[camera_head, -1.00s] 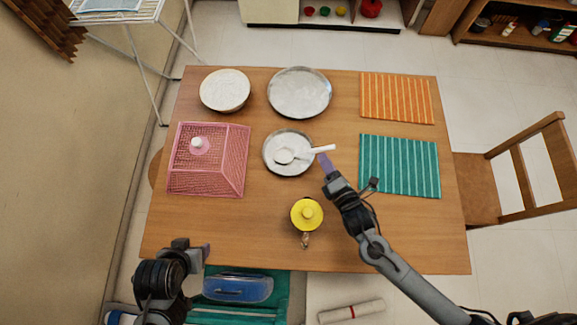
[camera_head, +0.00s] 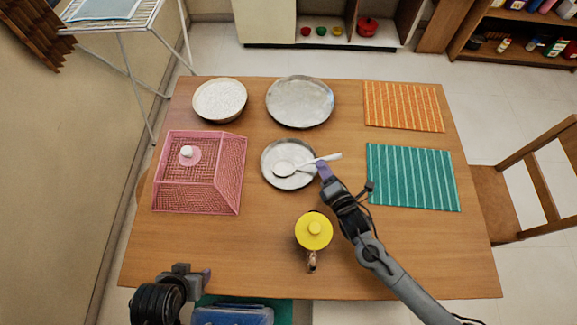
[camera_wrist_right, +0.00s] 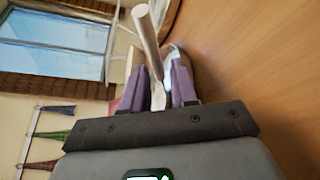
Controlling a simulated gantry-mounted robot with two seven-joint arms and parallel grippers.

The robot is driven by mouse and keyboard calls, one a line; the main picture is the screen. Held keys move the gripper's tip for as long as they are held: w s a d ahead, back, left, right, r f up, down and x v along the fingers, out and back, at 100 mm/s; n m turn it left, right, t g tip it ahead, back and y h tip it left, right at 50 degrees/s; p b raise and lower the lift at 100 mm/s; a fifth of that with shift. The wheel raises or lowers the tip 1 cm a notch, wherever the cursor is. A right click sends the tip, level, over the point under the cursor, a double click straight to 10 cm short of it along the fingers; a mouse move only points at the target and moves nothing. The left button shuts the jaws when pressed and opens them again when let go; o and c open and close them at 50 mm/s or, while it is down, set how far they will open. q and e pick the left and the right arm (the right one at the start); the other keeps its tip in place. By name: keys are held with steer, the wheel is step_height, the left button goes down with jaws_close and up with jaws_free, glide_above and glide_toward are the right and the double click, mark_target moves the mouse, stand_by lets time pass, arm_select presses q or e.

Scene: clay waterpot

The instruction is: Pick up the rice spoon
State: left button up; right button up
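The rice spoon (camera_head: 308,162) is white and lies across a round metal plate (camera_head: 272,178). Its bowl is over the plate and its handle sticks out past the right rim. The purple fingers of my right gripper (camera_head: 322,170) are at the handle. In the right wrist view the spoon handle (camera_wrist_right: 148,38) runs down between the fingers (camera_wrist_right: 158,82), which are close together. I cannot tell whether they grip it. My left gripper (camera_head: 205,275) is at the table's lower left edge, far from the spoon, and its opening is unclear.
A yellow-lidded pot (camera_head: 314,230) stands just below the right gripper. A pink mesh cover (camera_head: 222,172) is left of the plate. A white-filled bowl (camera_head: 220,98) and a larger metal plate (camera_head: 300,100) are behind. Green (camera_head: 412,178) and orange (camera_head: 403,106) mats lie right.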

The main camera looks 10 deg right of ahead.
steer(key=shift+w+a+f, duration=0.2)
steer(key=shift+w+a, duration=0.05)
steer(key=shift+w, duration=0.1)
steer(key=shift+a+b+x, duration=0.2)
steer(key=shift+b+x, duration=0.5)
steer(key=shift+x, duration=1.55)
steer(key=shift+s+r, duration=0.1)
jaws_close()
